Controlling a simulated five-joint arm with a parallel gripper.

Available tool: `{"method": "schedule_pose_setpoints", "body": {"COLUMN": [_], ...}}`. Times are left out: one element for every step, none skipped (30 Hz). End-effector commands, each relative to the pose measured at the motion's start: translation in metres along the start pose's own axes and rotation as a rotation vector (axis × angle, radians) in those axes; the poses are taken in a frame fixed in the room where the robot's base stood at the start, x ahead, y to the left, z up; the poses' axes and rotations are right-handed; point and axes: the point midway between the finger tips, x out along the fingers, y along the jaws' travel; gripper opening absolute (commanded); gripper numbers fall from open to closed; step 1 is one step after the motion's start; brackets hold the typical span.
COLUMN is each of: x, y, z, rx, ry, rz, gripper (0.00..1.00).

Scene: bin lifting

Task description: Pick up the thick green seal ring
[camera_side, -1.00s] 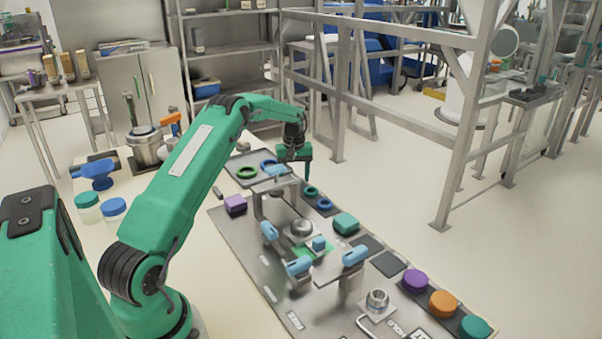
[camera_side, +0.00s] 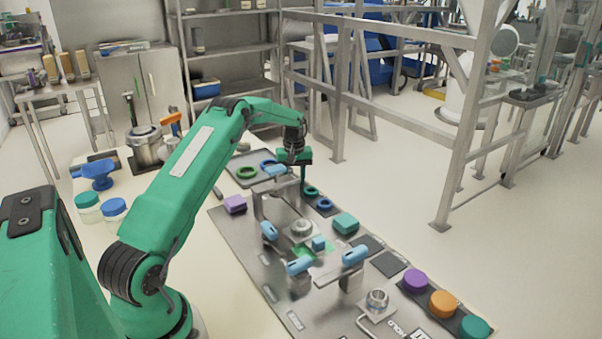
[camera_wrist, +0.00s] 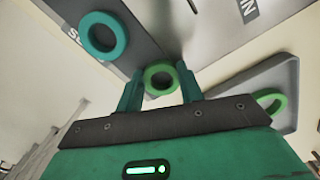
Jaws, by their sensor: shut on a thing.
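My gripper (camera_wrist: 160,82) is shut on a green ring (camera_wrist: 161,78), which sits between its two teal fingers in the wrist view. The ring is at the edge of a dark pad (camera_wrist: 140,40); I cannot tell whether it touches the pad. In the side view my gripper (camera_side: 303,186) is low at the pad's far end, and the held ring is hidden there. A teal ring (camera_wrist: 103,35) lies on the pad beside the held one. Another green ring (camera_wrist: 271,103) lies in the grey tray (camera_wrist: 285,65); it also shows in the side view (camera_side: 247,172).
A metal stand (camera_side: 262,205) is close left of my gripper.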

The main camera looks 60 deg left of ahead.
Motion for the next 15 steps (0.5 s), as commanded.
{"method": "schedule_pose_setpoints", "body": {"x": [0.000,0.000,0.000,0.000,0.000,-0.001,-0.001,-0.002,-0.003,-0.004,-0.005,-0.008,-0.010,-0.012,-0.016], "y": [0.000,0.000,0.000,0.000,0.000,0.000,0.000,0.000,0.000,0.000,0.000,0.000,0.000,0.000,0.000], "z": [0.000,0.000,0.000,0.000,0.000,0.000,0.000,0.000,0.000,0.000,0.000,-0.001,-0.001,-0.001,-0.001], "rx": [0.000,0.000,0.000,0.000,0.000,0.000,0.000,0.000,0.000,0.000,0.000,0.000,0.000,0.000,0.000], "ry": [0.000,0.000,0.000,0.000,0.000,0.000,0.001,0.001,0.001,0.001,0.002,0.002,0.002,0.002,0.002], "rz": [0.000,0.000,0.000,0.000,0.000,0.000,0.000,0.000,0.001,0.001,0.001,0.001,0.001,0.001,0.001], "gripper": [0.15,0.15,0.15,0.15,0.15,0.15,0.15,0.15,0.15,0.15,0.15,0.15,0.15,0.15,0.15]}}
